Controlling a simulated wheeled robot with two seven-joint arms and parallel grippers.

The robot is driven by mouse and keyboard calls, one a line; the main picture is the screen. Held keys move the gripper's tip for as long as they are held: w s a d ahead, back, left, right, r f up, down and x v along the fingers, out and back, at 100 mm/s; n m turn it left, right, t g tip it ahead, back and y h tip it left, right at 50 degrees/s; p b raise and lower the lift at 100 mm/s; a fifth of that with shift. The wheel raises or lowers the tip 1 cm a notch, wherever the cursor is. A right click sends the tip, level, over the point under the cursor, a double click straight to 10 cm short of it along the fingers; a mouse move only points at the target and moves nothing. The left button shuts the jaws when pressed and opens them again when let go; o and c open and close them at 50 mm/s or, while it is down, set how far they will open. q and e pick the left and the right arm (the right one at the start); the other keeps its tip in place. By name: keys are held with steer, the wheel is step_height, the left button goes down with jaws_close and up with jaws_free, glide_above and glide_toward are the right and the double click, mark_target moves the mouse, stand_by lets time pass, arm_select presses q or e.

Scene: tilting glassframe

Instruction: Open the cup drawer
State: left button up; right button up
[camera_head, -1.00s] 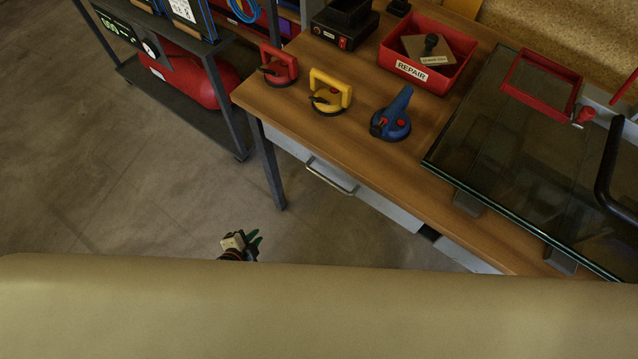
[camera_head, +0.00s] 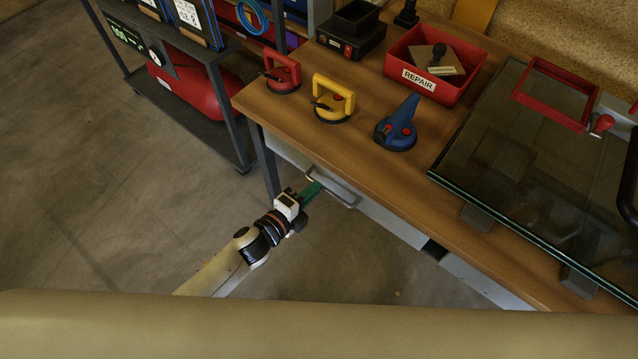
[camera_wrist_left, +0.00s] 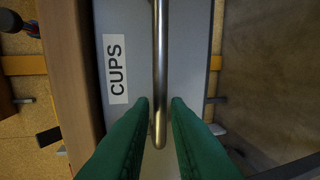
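The cup drawer is a grey drawer front (camera_head: 376,207) under the wooden tabletop, and it looks shut. Its label reads CUPS in the left wrist view (camera_wrist_left: 116,68). Its metal bar handle (camera_head: 334,188) runs up the middle of the left wrist view (camera_wrist_left: 160,60). My left gripper (camera_head: 313,190) is at the left end of the handle. In the left wrist view its green fingers (camera_wrist_left: 158,104) are open, one on each side of the handle's near end, with gaps showing on both sides. My right gripper is not in view.
The wooden table (camera_head: 350,150) holds red (camera_head: 284,76), yellow (camera_head: 333,104) and blue (camera_head: 397,130) suction lifters, a red REPAIR bin (camera_head: 421,85) and a glass pane (camera_head: 520,150). A table leg (camera_head: 266,165) and a shelf rack (camera_head: 228,115) stand left. Floor in front is clear.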

arm_select(q)
steer(key=shift+x, duration=1.7)
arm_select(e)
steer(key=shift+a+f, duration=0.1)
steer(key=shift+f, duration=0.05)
arm_select(q)
jaws_close()
steer(key=shift+s+a, duration=0.1)
